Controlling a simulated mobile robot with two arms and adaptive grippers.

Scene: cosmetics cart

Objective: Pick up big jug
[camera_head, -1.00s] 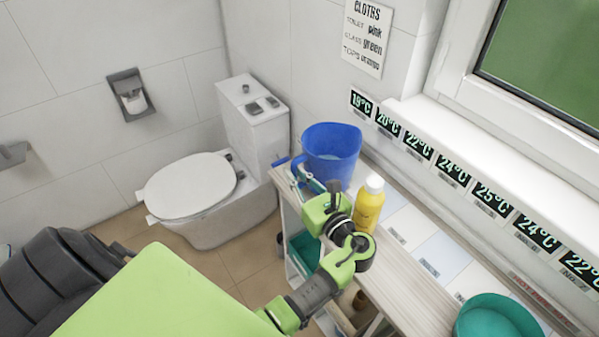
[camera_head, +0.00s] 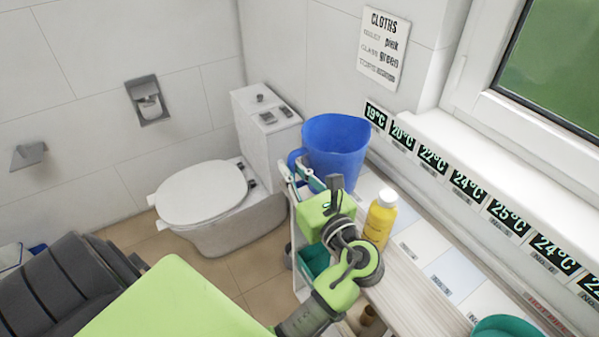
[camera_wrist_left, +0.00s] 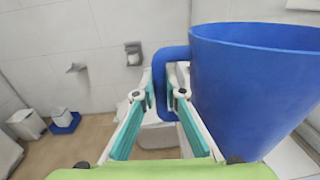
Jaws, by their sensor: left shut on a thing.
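The big jug (camera_head: 342,150) is blue with an open top and a side handle. It is over the far end of the cart or shelf top in the head view, close to the wall. My left gripper (camera_head: 308,176) is shut on its handle. In the left wrist view the jug (camera_wrist_left: 250,90) fills the right side. Its handle is between the teal-padded fingers of the left gripper (camera_wrist_left: 165,95). The jug looks roughly upright and a little raised; its underside is hidden. My right gripper is not in view.
A yellow bottle (camera_head: 380,218) stands just right of my left wrist. A teal bowl (camera_head: 507,327) is at the lower right edge. The wall with temperature labels and the window ledge (camera_head: 470,155) run along the right. A toilet (camera_head: 205,195) stands to the left.

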